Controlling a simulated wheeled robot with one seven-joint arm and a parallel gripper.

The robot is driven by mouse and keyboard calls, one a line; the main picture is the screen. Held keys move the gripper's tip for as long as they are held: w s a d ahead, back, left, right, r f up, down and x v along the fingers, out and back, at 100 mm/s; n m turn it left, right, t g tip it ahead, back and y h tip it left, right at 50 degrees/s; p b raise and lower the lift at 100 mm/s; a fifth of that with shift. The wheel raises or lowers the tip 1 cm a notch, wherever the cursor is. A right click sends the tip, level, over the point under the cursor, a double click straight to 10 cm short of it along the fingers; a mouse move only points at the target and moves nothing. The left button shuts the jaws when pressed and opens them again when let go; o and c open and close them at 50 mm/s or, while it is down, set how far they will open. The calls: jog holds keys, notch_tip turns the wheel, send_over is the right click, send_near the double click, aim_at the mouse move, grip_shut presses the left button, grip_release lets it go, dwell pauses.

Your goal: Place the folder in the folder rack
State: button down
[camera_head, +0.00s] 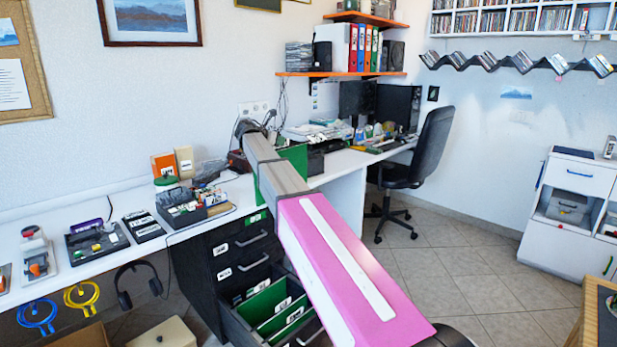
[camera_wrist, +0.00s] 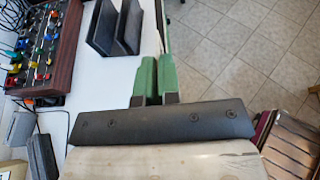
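My gripper (camera_wrist: 157,68) has two green fingers close together in the wrist view. They are shut on a thin green folder (camera_wrist: 162,22), which shows nearly edge-on beyond the fingertips. In the head view, the green folder (camera_head: 293,158) stands upright beside my arm at the desk edge, and my arm hides much of it. The black folder rack (camera_wrist: 127,28) has upright plates and stands on the white desk, left of the folder in the wrist view. The folder looks apart from the rack. My gripper's fingers are hidden in the head view.
An open drawer (camera_head: 268,303) with green hanging folders is below my arm. A small dark organiser (camera_head: 185,207) stands on the desk to the left. A wood-sided device with coloured knobs (camera_wrist: 45,50) is beside the rack. Tiled floor (camera_wrist: 230,55) lies beyond the desk edge.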

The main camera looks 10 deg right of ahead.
jog(key=w+a+r, duration=0.2)
jog(key=w+r, duration=0.5)
jog(key=r, duration=0.4)
jog(key=w+a+r, duration=0.2)
jog(key=w+r, duration=0.5)
jog(key=r, duration=0.3)
jog(key=w+d+f, duration=0.6)
jog(key=d+f, duration=0.4)
jog(key=shift+w+d+f, duration=0.15)
jog(key=shift+w+f, duration=0.15)
jog(key=shift+f, duration=0.6)
jog(key=c, duration=1.3)
grip_release()
jog(key=shift+c, duration=0.2)
